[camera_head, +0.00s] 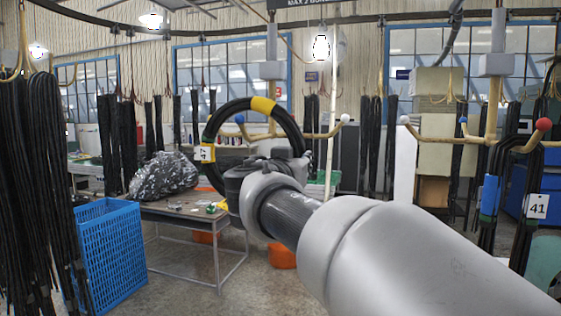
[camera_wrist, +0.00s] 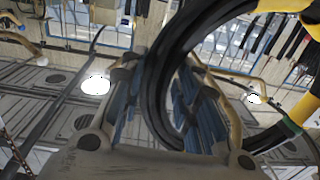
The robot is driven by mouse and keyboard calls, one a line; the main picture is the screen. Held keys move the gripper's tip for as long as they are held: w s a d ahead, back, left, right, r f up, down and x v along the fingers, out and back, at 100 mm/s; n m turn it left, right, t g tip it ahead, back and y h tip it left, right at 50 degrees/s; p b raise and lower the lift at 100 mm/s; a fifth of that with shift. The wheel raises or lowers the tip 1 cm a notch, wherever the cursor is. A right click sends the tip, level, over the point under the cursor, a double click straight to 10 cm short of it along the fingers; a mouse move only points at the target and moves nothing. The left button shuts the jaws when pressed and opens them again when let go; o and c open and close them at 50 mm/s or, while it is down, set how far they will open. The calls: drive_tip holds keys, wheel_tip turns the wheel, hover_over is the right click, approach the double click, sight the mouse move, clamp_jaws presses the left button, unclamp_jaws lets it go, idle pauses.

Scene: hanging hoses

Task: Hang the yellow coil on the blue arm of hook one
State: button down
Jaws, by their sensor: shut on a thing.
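The yellow coil (camera_head: 292,120) is a black hose ring with yellow bands and a white tag reading 47. My gripper (camera_head: 268,165) is shut on its lower right part and holds it up; my arm hides most of the fingers. In the wrist view the coil (camera_wrist: 158,90) runs between the two fingers of my gripper (camera_wrist: 163,72). The middle hook has a blue-tipped arm (camera_head: 239,118) and a white-tipped arm (camera_head: 345,118). The blue tip shows through the ring's opening, just under its top; whether it is threaded, I cannot tell. No hook number is readable.
At right, another hook (camera_head: 490,135) has white, blue and red tips and carries black hoses with a blue band and tag 41. A table (camera_head: 180,213) with a wrapped bundle (camera_head: 163,175), a blue crate (camera_head: 108,250) and hanging black hoses (camera_head: 40,190) stand at left.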

drive_tip(key=shift+w+d+f, duration=0.2)
drive_tip(key=shift+w+f, duration=0.2)
drive_tip(key=shift+f, duration=0.2)
drive_tip(key=shift+w+d+f, duration=0.15)
drive_tip(key=shift+w+f, duration=0.2)
drive_tip(key=shift+f, duration=0.25)
drive_tip(key=shift+w+d+f, duration=0.1)
drive_tip(key=shift+w+f, duration=0.05)
drive_tip(key=shift+f, duration=0.5)
drive_tip(key=shift+w+f, duration=0.15)
drive_tip(key=shift+f, duration=0.5)
